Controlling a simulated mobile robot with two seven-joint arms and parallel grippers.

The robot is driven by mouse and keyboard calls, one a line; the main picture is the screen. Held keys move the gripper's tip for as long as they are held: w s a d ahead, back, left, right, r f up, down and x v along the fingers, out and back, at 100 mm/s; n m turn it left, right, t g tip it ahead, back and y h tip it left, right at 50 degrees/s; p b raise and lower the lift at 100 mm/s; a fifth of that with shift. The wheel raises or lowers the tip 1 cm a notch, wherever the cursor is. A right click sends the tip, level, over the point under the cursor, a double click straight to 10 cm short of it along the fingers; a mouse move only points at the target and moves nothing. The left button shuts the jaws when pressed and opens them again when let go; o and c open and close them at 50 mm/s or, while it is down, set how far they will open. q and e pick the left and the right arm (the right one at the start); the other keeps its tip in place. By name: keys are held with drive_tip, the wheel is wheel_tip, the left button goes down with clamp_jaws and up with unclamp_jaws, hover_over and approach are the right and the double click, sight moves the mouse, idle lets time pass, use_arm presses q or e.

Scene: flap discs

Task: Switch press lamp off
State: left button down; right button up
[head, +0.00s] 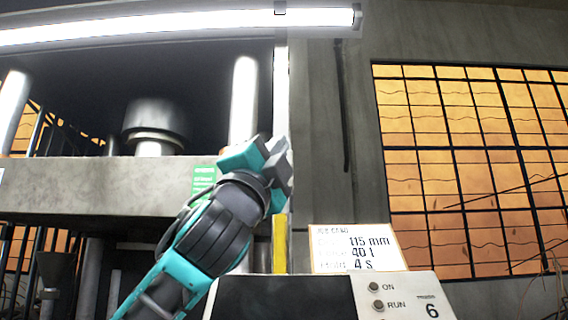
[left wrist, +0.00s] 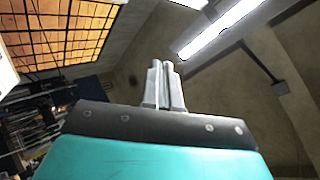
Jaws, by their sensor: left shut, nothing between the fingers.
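The press lamp (head: 180,27) is a long white tube across the top left of the head view, and it is lit. A small dark fitting (head: 281,8) sits on it. The lit lamp also shows at the top of the left wrist view (left wrist: 222,25). My left gripper (head: 279,160) is raised below the lamp, in front of the press, apart from the lamp. Its fingers (left wrist: 165,85) are together and empty in the left wrist view, pointing upward. I cannot make out a lamp switch for certain. My right gripper is not in view.
The grey press beam (head: 90,188) and steel columns (head: 243,100) stand behind my left arm. A control box (head: 300,298) with ON and RUN buttons and a settings card (head: 357,248) is at the lower right. A thin dark line (head: 346,110) runs down the wall. A window (head: 470,170) fills the right.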

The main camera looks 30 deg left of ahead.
use_arm(q)
drive_tip(key=w+a+r+p, duration=0.1)
drive_tip(key=w+a, duration=0.3)
drive_tip(key=w, duration=0.3)
drive_tip(key=shift+w+a, duration=0.25)
drive_tip(key=shift+a, duration=0.05)
drive_tip(key=shift+w, duration=0.1)
idle(2.1)
drive_tip(key=shift+w+a+r+p, duration=0.1)
drive_tip(key=shift+w+a+p, duration=0.15)
drive_tip(key=shift+p, duration=0.1)
drive_tip(key=shift+w+a, duration=0.1)
drive_tip(key=shift+w, duration=0.2)
idle(0.6)
drive_tip(key=shift+s, duration=0.15)
drive_tip(key=shift+s+d, duration=0.35)
drive_tip(key=shift+s, duration=0.2)
